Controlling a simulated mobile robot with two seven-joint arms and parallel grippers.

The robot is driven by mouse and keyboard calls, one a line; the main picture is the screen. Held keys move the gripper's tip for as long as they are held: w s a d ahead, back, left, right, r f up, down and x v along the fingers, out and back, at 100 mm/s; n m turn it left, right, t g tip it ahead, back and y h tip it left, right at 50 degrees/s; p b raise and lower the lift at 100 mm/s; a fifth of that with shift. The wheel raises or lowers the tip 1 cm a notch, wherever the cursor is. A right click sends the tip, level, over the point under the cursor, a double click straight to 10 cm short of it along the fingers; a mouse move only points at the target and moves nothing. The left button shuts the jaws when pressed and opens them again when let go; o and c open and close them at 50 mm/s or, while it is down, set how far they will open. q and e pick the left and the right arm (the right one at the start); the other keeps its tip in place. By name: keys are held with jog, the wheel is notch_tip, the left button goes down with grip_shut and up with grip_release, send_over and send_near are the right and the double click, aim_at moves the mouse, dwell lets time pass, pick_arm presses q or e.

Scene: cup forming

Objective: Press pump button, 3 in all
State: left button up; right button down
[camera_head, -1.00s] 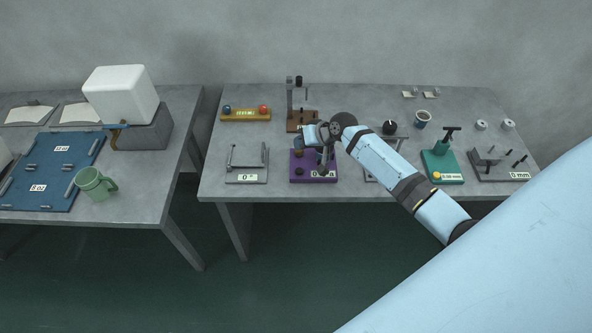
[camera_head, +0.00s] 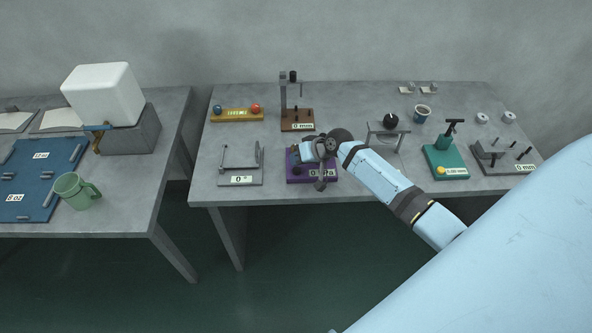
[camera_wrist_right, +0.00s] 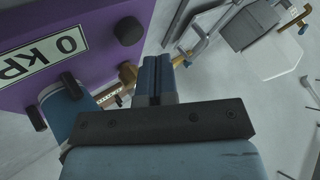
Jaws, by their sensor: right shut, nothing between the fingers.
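The purple pump unit (camera_head: 291,179) stands at the front edge of the right-hand table, with a white label. In the right wrist view its purple face (camera_wrist_right: 90,22) fills the upper left, and its label (camera_wrist_right: 45,52) reads 0 with part of a kPa unit. My right gripper (camera_head: 312,152) is over the unit, shut and empty. Its closed fingers (camera_wrist_right: 155,78) show beside the brass part; contact cannot be told. My left gripper is out of view.
A brown stand (camera_head: 297,125) is behind the pump, a grey fixture (camera_head: 240,180) to its left, and a green press (camera_head: 446,162) to its right. A green mug (camera_head: 72,192) stands on the left table. Bare tabletop lies between the fixtures.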

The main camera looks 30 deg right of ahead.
jog(key=shift+s+d+f, duration=0.15)
jog(key=shift+d+f, duration=0.05)
jog(key=shift+a, duration=0.2)
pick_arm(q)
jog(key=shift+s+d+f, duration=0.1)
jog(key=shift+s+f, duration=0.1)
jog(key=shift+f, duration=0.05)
pick_arm(e)
jog(key=shift+d, duration=0.1)
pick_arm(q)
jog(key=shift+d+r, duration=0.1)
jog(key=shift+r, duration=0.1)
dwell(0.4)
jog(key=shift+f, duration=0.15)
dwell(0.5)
pick_arm(e)
jog(key=shift+f, duration=0.4)
